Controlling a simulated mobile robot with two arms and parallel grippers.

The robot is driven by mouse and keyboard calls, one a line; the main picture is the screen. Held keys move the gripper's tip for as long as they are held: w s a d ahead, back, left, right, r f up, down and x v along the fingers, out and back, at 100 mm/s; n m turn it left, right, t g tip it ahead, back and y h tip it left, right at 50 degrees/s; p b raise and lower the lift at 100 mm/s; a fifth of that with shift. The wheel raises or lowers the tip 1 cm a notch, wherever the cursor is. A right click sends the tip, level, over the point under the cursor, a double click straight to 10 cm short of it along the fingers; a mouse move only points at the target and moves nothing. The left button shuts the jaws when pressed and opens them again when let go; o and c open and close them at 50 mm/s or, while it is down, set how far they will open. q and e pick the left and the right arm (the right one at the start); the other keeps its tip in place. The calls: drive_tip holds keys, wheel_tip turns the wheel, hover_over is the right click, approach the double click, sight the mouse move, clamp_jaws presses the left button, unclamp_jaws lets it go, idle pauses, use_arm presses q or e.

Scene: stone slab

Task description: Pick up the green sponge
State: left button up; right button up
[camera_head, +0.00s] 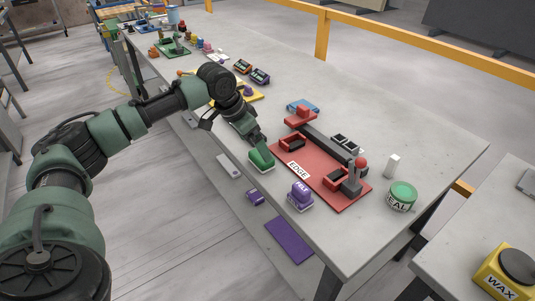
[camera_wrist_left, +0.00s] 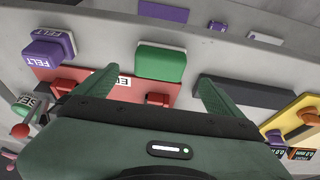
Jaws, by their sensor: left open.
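The green sponge (camera_head: 261,161) lies on the slab near its front edge, left of the red EDGE board. In the left wrist view the green sponge (camera_wrist_left: 161,63) shows whole, a green block with a pale layer along its far side. No contact is visible. My right gripper is in neither view.
The red EDGE board (camera_head: 325,176) with clamps lies right of the sponge. A purple FELT block (camera_head: 300,196) stands at its front corner, and a green-lidded SEAL tin (camera_head: 402,195) farther right. A yellow tray (camera_head: 247,93) lies behind.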

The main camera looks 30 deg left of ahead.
use_arm(q)
drive_tip(key=x, duration=0.2)
drive_tip(key=shift+d+f, duration=0.15)
drive_tip(key=shift+f, duration=0.15)
drive_tip(key=x, duration=0.3)
drive_tip(key=shift+w+f+p, duration=0.25)
drive_tip(key=shift+w+p, duration=0.05)
drive_tip(key=shift+p, duration=0.05)
drive_tip(key=shift+f, duration=0.15)
drive_tip(key=c, duration=1.4)
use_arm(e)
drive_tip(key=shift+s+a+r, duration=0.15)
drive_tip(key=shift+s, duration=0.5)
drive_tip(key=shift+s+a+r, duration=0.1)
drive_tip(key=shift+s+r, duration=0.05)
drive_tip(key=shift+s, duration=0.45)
